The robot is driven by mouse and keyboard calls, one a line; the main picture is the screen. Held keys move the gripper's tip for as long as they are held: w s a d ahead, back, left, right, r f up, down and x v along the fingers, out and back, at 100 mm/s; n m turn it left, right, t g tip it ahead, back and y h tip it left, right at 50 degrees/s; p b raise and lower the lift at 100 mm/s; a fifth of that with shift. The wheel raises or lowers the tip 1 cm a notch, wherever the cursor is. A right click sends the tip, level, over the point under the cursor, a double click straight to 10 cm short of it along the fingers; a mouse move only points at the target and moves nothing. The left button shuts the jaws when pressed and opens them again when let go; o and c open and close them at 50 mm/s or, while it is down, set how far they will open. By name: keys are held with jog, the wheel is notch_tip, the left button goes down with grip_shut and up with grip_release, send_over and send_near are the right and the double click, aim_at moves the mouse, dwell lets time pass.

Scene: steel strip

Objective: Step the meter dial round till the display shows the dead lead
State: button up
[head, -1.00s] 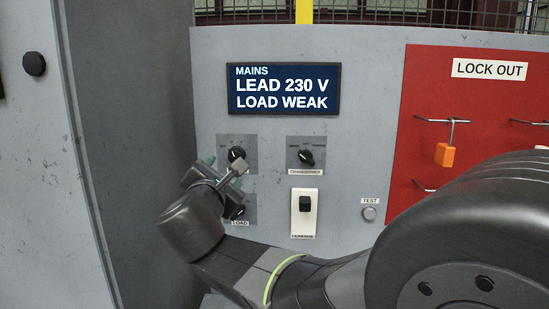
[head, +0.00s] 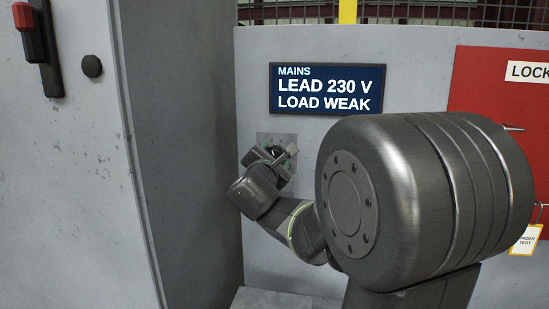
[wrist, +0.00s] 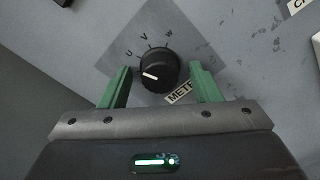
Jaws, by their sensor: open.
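The meter dial (wrist: 154,69) is a round black knob on a grey square plate in the wrist view. Its white pointer line points to the left, close to the U side. The letters U, V and W sit along its upper edge, and the METER label is partly covered. My gripper (wrist: 157,78) is open, with one green finger on each side of the dial and visible gaps to it. In the head view my gripper (head: 270,158) is at the dial plate. The display (head: 328,90) reads MAINS, LEAD 230 V, LOAD WEAK.
A red lock-out board (head: 487,100) with a hanging tag (head: 525,240) is at the right. A grey cabinet (head: 75,180) with a red-handled lever (head: 28,30) stands at the left. My arm hides the panel's lower controls.

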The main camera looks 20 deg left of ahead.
jog(key=c, duration=1)
jog(key=shift+f+b, duration=0.15)
jog(key=shift+b, duration=0.4)
jog(key=m+b, duration=0.7)
jog(key=b, duration=0.6)
jog(key=shift+m, duration=0.6)
